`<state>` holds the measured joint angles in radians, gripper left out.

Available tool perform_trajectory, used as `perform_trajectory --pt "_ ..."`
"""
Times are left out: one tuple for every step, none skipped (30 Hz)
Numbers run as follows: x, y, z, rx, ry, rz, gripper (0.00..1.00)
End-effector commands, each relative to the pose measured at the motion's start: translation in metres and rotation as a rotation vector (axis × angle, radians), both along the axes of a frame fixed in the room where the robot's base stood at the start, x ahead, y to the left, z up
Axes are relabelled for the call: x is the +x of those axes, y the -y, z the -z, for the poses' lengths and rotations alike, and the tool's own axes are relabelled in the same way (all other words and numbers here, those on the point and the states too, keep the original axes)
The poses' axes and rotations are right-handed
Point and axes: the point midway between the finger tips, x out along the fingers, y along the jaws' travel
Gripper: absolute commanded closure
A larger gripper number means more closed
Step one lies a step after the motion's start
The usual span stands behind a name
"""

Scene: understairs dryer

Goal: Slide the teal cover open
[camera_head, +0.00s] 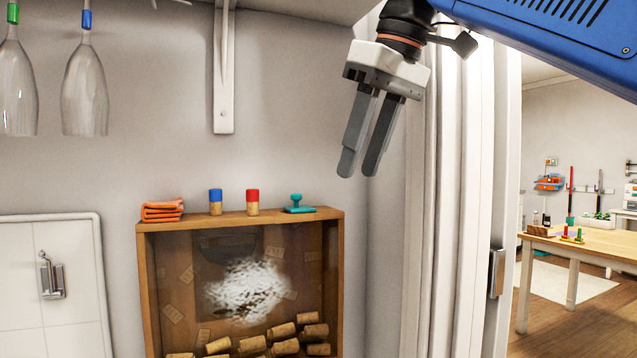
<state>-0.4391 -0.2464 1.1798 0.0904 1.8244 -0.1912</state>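The teal cover (299,208) is a small flat plate with an upright knob. It sits on the right part of the top of a shallow wooden box with a clear front (338,260). Whether there is an opening under the cover is hidden. My gripper (359,172) hangs in the air above and to the right of the cover, apart from it. Its two grey fingers point down and slightly left. A narrow gap shows between them, with nothing in it.
A red-topped cork (252,202), a blue-topped cork (216,202) and a folded orange cloth (163,211) share the box top. Several corks lie inside the box. A white bracket (224,70) and hanging glasses (85,90) are at upper left. A door frame (470,200) stands right.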

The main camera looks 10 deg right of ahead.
Motion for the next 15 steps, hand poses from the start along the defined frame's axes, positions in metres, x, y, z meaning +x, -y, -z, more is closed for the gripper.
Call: perform_trajectory --pt "0.001 -0.002 -0.001 0.000 0.000 -0.004 0.65" --pt "0.002 -0.003 -0.002 0.000 -0.001 -0.004 0.65" --pt "0.004 -0.004 -0.002 -0.001 -0.001 -0.005 0.65" --pt "0.006 -0.006 -0.002 -0.001 -0.001 -0.005 0.65" --pt "0.008 -0.008 -0.002 0.000 -0.001 -0.004 0.65" --pt "0.013 -0.011 -0.001 -0.001 -0.002 -0.004 0.65" --pt "0.016 -0.014 -0.001 0.000 -0.002 -0.005 0.65" --pt "0.020 -0.017 -0.001 0.000 -0.002 -0.005 0.65" --pt "0.025 -0.021 -0.001 -0.001 -0.001 -0.005 0.65" --pt "0.029 -0.024 -0.001 -0.001 -0.001 -0.005 0.65" --pt "0.033 -0.028 -0.001 -0.001 -0.001 -0.005 0.65" --pt "0.038 -0.032 -0.001 -0.001 -0.001 -0.005 0.65" --pt "0.042 -0.035 -0.001 -0.001 -0.001 -0.005 0.65" --pt "0.046 -0.038 -0.001 -0.001 -0.001 -0.005 0.65" --pt "0.051 -0.042 -0.001 0.000 -0.001 -0.004 0.65"
